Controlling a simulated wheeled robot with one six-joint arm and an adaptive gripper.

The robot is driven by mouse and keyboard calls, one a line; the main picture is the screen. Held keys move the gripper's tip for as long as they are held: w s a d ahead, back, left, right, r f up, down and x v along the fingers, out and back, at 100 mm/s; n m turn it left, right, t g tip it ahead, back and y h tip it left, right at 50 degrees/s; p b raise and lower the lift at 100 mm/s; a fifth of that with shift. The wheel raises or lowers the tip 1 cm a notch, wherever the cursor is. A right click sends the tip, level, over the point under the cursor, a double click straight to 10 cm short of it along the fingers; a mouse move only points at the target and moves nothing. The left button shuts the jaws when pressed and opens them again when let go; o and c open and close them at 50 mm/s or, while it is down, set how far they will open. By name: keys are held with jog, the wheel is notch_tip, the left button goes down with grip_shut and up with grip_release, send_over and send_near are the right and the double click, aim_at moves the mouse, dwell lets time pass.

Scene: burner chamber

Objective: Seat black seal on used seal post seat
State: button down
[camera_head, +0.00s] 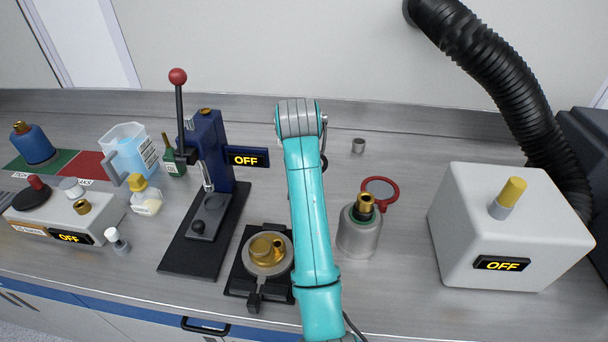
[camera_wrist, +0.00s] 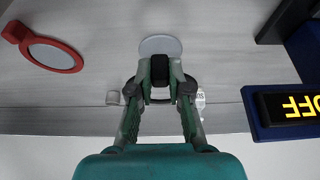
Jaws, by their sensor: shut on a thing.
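My gripper (camera_wrist: 160,75) is shut on a small black piece, which looks like the black seal (camera_wrist: 160,69), in the wrist view. The fingers hide part of it. A pale grey disc (camera_wrist: 160,42) shows just beyond the fingertips; I cannot tell whether the piece touches it or is above it. In the head view my arm hides the gripper and most of what is under it. A small grey cylinder (camera_head: 358,146) stands on the bench right of my arm, also in the wrist view (camera_wrist: 113,98). I cannot tell which thing is the used seal post seat.
The blue press (camera_head: 208,150) and its OFF display (camera_head: 248,156) stand left of my arm. A red-rimmed round mirror (camera_head: 392,190), a grey bottle (camera_head: 358,240) and a white box (camera_head: 500,230) are to the right. A brass-topped fixture (camera_head: 254,268) sits in front. The back bench is mostly clear.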

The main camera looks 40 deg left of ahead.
jog(key=shift+f, duration=0.15)
jog(key=shift+f, duration=2.75)
jog(key=shift+f, duration=0.9)
jog(key=c, duration=1)
grip_release()
jog(key=shift+c, duration=0.2)
jog(key=v, duration=1.2)
jog(key=shift+w, duration=0.15)
